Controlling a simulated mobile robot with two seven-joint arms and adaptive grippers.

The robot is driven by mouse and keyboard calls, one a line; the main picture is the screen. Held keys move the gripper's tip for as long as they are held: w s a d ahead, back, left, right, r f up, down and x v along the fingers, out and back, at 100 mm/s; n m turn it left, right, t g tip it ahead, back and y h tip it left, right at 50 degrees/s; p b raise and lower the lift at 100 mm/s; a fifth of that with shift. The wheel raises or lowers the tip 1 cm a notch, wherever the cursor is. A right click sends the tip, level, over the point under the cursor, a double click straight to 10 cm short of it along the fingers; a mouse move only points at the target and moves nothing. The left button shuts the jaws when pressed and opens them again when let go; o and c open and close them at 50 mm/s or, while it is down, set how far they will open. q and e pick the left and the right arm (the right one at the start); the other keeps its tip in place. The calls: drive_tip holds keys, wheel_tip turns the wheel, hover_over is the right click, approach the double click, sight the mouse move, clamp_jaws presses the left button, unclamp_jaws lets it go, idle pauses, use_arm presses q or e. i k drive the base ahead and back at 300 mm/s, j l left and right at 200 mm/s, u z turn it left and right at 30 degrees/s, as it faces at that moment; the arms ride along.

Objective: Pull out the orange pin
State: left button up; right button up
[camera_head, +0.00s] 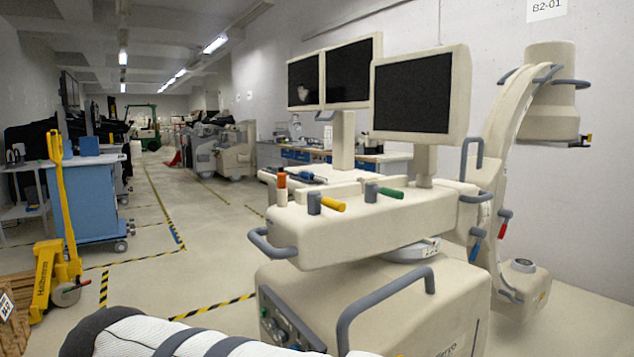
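The orange pin (282,180) stands upright near the left end of the cream cart's top (350,226). Its orange cap is up, and its lower part is a pale or grey stem, too small to tell how deep it sits. A yellow pin (333,204) lies sideways in a grey holder (314,203) just to its right. A green pin (390,194) lies sideways in another grey holder (370,191) farther right. Neither of my grippers is in view. A white arm link with grey bands, apparently mine, crosses the bottom edge, well below the pins.
Three monitors (417,92) rise behind the cart top. Grey handles (272,246) stick out at its left corner and front (382,299). A yellow pallet jack (55,270) and blue cabinet (88,205) stand at left. The floor (190,265) between is clear.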

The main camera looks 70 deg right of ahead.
sight(281, 177)
drive_tip(key=i+l+z, duration=0.15)
drive_tip(key=i+z, duration=0.2)
drive_tip(key=z, duration=0.15)
drive_tip(key=i+z, duration=0.45)
drive_tip(key=i+j+z, duration=0.2)
drive_tip(key=z, duration=0.3)
drive_tip(key=i+j+z, duration=0.1)
drive_tip(key=z, duration=0.3)
drive_tip(key=i+j+z, duration=0.15)
drive_tip(key=z, duration=0.2)
drive_tip(key=i+j+z, duration=0.2)
drive_tip(key=z, duration=0.2)
drive_tip(key=i+j+z, duration=0.1)
drive_tip(key=j+z, duration=0.25)
drive_tip(key=l, duration=0.1)
